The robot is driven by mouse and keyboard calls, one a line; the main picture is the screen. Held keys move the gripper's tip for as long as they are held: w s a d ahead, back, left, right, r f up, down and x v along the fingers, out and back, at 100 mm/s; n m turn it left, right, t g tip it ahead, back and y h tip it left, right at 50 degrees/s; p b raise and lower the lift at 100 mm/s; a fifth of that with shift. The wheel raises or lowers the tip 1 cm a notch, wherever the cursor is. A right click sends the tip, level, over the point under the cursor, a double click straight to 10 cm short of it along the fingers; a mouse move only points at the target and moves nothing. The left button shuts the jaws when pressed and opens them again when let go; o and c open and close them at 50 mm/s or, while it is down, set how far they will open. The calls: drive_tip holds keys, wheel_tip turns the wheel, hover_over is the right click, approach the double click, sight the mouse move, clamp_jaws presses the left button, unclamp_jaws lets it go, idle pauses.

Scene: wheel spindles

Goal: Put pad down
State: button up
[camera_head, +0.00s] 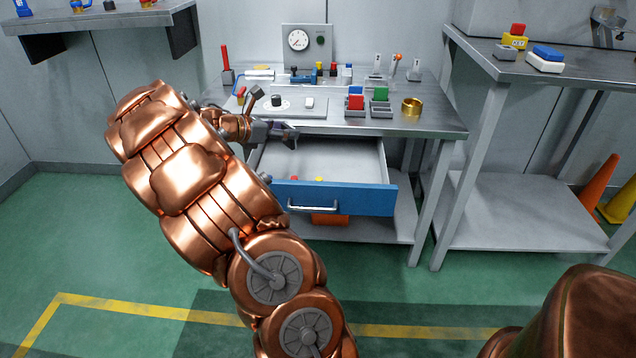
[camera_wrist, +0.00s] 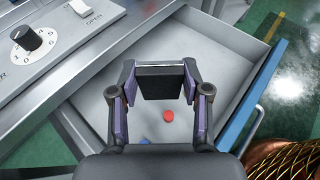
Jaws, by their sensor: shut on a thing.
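My gripper (camera_wrist: 160,80) is shut on a dark, flat, squarish pad (camera_wrist: 162,84) and holds it between its purple-lined fingers. In the wrist view the pad shows over the open drawer (camera_wrist: 215,65). In the head view my gripper (camera_head: 282,133) is above the back left part of the drawer, near the worktop's front edge. The drawer (camera_head: 345,199) has a blue front and is pulled out. The pad cannot be made out clearly in the head view.
A small red piece (camera_wrist: 168,115) and a blue piece (camera_wrist: 145,141) lie in the drawer, with free floor around them. The worktop (camera_head: 425,124) bears a dial panel (camera_head: 307,46), a black knob (camera_wrist: 27,38), a switch (camera_wrist: 82,8), red and green blocks and a brass ring (camera_head: 412,106).

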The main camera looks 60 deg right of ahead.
drive_tip(key=s+d+f+m+g+y+b, duration=0.1)
drive_tip(key=s+d+m+g+b, duration=0.2)
drive_tip(key=s, duration=0.5)
drive_tip(key=s+d+f+m+g+y+b, duration=0.1)
drive_tip(key=s+d+f+y+b, duration=0.15)
drive_tip(key=s+d, duration=0.4)
drive_tip(key=shift+h, duration=0.35)
drive_tip(key=f+b, duration=0.1)
drive_tip(key=f, duration=0.2)
drive_tip(key=s+a+f+b, duration=0.1)
drive_tip(key=f+b, duration=0.1)
drive_tip(key=f, duration=0.1)
drive_tip(key=s+f+b, duration=0.1)
drive_tip(key=f+b, duration=0.1)
drive_tip(key=shift+a+f, duration=0.2)
drive_tip(key=shift+f, duration=0.2)
drive_tip(key=shift+w+r, duration=0.1)
drive_tip(key=o, duration=1.2)
drive_tip(key=shift+c, duration=0.2)
